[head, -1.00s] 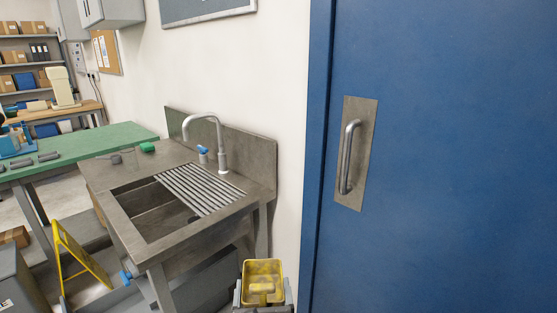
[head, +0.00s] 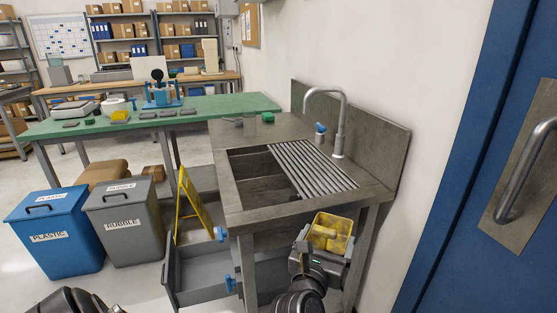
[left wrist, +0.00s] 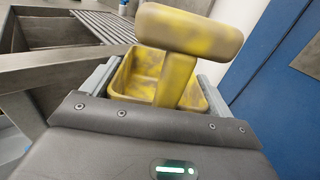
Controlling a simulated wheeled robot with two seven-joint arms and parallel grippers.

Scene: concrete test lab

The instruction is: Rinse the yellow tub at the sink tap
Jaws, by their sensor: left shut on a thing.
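The yellow tub (head: 347,222), blotched with grey smudges, is in front of the sink's right front part, below the counter edge in the head view. My left gripper (head: 327,250) is shut on it. In the left wrist view the tub (left wrist: 128,76) sits between the grey fingers, with a T-shaped yellow, smudged part rising in front. The steel sink (head: 235,200) has an open basin at left and a slatted drainer at right. No water shows. My right gripper is out of view.
A blue door (head: 440,240) with a metal handle is at right. A yellow panel (head: 190,200) and a grey open drawer (head: 195,270) stand at the sink's left front. Blue (head: 55,240) and grey (head: 125,225) bins are further left.

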